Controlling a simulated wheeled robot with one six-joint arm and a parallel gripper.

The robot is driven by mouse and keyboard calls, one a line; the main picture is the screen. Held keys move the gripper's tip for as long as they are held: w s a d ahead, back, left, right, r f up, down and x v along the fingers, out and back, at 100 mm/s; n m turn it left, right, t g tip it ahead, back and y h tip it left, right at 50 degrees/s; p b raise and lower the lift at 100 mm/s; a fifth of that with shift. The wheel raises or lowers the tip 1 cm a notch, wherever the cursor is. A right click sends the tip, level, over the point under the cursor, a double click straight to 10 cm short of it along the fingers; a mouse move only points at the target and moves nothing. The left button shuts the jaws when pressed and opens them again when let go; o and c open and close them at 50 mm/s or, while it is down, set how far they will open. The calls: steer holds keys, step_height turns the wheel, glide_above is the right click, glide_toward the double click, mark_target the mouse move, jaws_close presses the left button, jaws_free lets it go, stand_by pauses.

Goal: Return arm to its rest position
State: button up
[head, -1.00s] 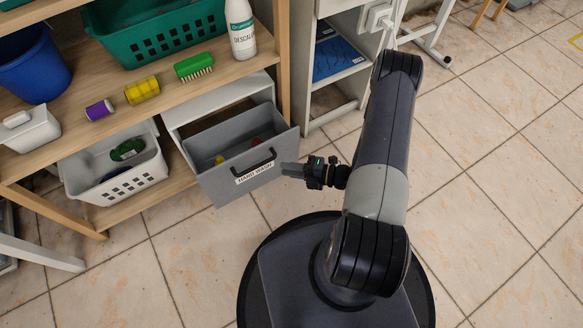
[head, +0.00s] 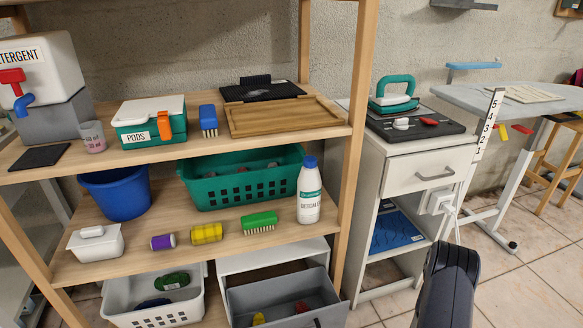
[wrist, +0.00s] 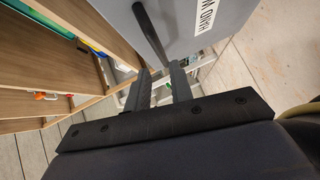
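My gripper (wrist: 160,70) shows in the wrist view with its two dark fingers apart and nothing held between them. In front of it is the grey drawer front (wrist: 205,12) with a dark handle (wrist: 150,35) and a partly visible label. The handle's end appears close to the fingertips in the picture; I cannot tell the exact distance. In the head view, only a dark part of my arm (head: 447,285) shows at the lower right; my gripper is outside that view. The grey drawer (head: 285,300) stands pulled out, with red and yellow items inside.
A wooden shelf (head: 290,225) holds a green basket (head: 205,195), a blue bucket (head: 115,195) and a white bottle (head: 310,195). A white cabinet (head: 405,180) stands to its right. An ironing board (head: 500,97) is further right. Open tiled floor (head: 530,275) lies at the lower right.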

steer(key=b+x, duration=0.1)
steer(key=x, duration=0.8)
steer(key=shift+b, duration=0.4)
steer(key=shift+w, duration=0.25)
